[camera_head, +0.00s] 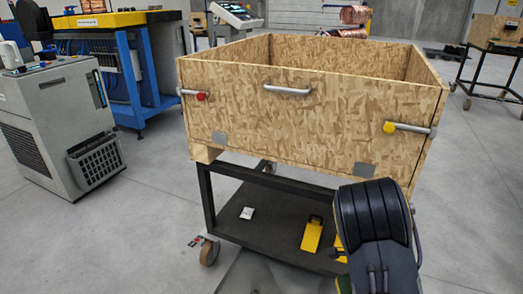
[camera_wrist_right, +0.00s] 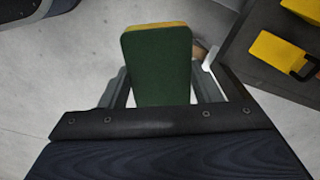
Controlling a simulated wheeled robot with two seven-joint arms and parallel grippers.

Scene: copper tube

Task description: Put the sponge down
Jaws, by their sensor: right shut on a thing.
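The sponge (camera_wrist_right: 157,68) has a green face and a yellow edge in the right wrist view. My right gripper (camera_wrist_right: 160,85) is shut on it, with one finger on each side, and its far end sticks out past the fingers. Grey floor shows beyond the sponge, and the dark shelf (camera_wrist_right: 248,60) lies to the right. In the head view my right arm covers most of the gripper; a small green patch (camera_head: 344,284) shows at the bottom beside the arm. My left gripper is not in view.
An OSB wooden crate (camera_head: 290,120) with handles stands on a dark wheeled cart. Its lower shelf (camera_head: 270,215) carries a yellow tool (camera_head: 312,234) and a small white item (camera_head: 247,213). A grey machine with a basket (camera_head: 96,163) stands left. Floor between them is clear.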

